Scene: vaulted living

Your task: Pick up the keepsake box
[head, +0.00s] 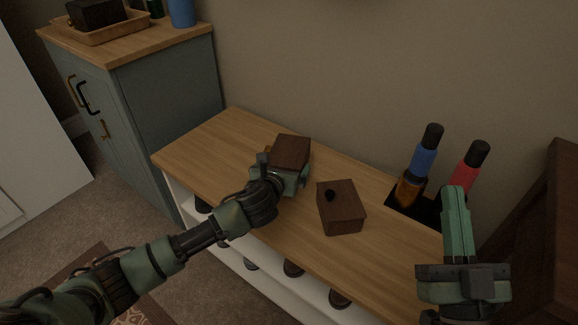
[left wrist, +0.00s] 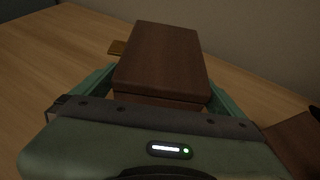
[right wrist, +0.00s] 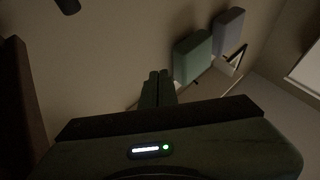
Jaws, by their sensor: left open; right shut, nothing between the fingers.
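A dark brown wooden box (head: 291,151) with a flat lid sits on the wooden top, far left of the middle. It also fills the centre of the left wrist view (left wrist: 162,60). My left gripper (head: 284,172) is open, with its fingers on either side of this box; I cannot tell whether they touch it. Which one is called the keepsake box is not marked. My right gripper (head: 455,192) is shut and empty at the right; its fingers show in the right wrist view (right wrist: 158,88).
A blue-banded bottle (head: 424,160) and a red-banded bottle (head: 470,165) stand in a dark holder (head: 412,206) near my right gripper. A small brass-coloured piece (left wrist: 118,47) lies beside the left box. A blue-grey cabinet (head: 165,98) stands left. The wooden top's left end is clear.

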